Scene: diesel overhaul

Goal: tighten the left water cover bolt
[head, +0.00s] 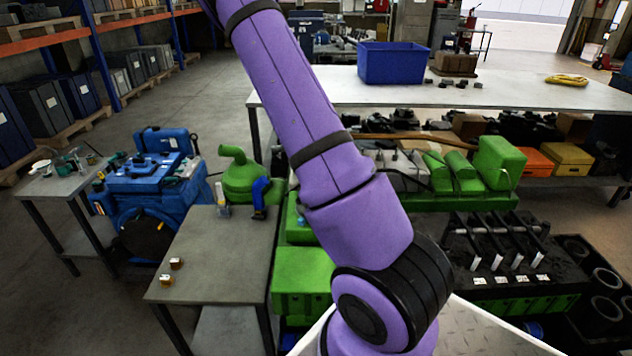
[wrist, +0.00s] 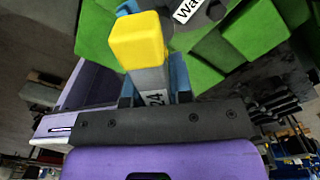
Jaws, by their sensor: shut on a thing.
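My gripper (wrist: 154,92) is shut on a grey tool marked "24" (wrist: 152,80) with a yellow block-shaped end (wrist: 137,40), seen in the wrist view. The yellow end is close to green engine parts. A white label reading "Wa", cut off by the frame edge (wrist: 187,9), is just right of it, beside a dark round part (wrist: 216,10). I cannot tell whether the tool touches a bolt; the left water cover bolt is not clearly visible. In the head view my arm hides the gripper and tool, in front of the green engine (head: 302,280).
A long white bench (head: 480,95) with a blue bin (head: 392,64) stands behind. A black rack (head: 500,262) is at right.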

